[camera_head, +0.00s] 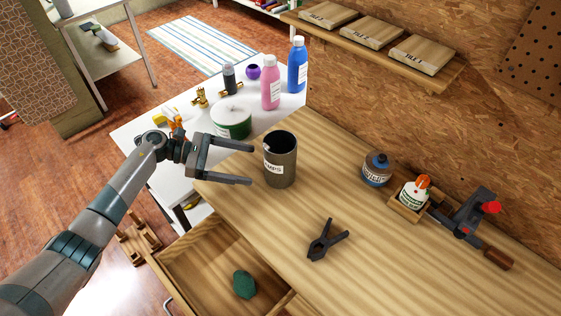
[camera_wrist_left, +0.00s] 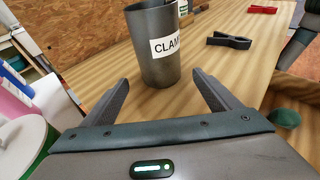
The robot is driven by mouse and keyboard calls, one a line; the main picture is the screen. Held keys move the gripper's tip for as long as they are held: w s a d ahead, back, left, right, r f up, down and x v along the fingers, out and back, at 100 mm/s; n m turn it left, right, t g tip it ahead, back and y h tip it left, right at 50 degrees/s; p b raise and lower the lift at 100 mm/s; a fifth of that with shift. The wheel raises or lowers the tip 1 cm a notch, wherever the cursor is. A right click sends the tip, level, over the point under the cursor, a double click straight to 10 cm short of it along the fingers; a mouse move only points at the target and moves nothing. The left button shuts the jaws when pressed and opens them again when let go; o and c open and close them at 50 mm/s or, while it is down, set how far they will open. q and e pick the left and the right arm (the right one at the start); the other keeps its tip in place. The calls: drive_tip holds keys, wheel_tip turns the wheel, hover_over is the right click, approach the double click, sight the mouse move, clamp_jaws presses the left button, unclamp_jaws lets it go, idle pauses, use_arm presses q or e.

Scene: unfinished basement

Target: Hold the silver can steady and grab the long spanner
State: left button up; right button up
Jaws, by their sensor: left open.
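The silver can (camera_head: 281,165) is a dark grey metal cylinder with a white label reading "CLAMPS". It stands upright on the wooden workbench, and its inside looks dark. My left gripper (camera_head: 250,165) is open and empty, just left of the can with its fingers pointing at it. In the left wrist view the can (camera_wrist_left: 153,65) stands ahead, between the lines of the two fingers; I cannot tell if the fingertips touch it. I see no long spanner that I can make out in either view. My right gripper is not in view.
A black spring clamp (camera_head: 325,240) lies on the bench in front of the can. A blue jar (camera_head: 376,169) and glue bottle (camera_head: 414,193) stand to the right. An open drawer (camera_head: 190,265) holds a green lump (camera_head: 244,285). Bottles and a white-green tub (camera_head: 231,122) stand behind left.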

sight(269, 169)
use_arm(q)
drive_tip(key=shift+d, duration=0.4)
drive_tip(key=shift+d+f+p, duration=0.15)
drive_tip(key=shift+d+p, duration=0.5)
drive_tip(key=p+x, duration=0.2)
drive_tip(key=x, duration=0.2)
drive_tip(key=shift+d+f+b, duration=0.6)
drive_tip(key=shift+d+b, duration=0.3)
drive_tip(key=shift+b, duration=0.2)
drive_tip(key=shift+b+x, duration=0.5)
drive_tip(key=shift+x, duration=0.3)
drive_tip(key=shift+d+r, duration=0.1)
drive_tip(key=shift+d, duration=0.05)
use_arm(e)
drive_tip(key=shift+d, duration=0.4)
use_arm(q)
drive_tip(key=shift+c, duration=0.6)
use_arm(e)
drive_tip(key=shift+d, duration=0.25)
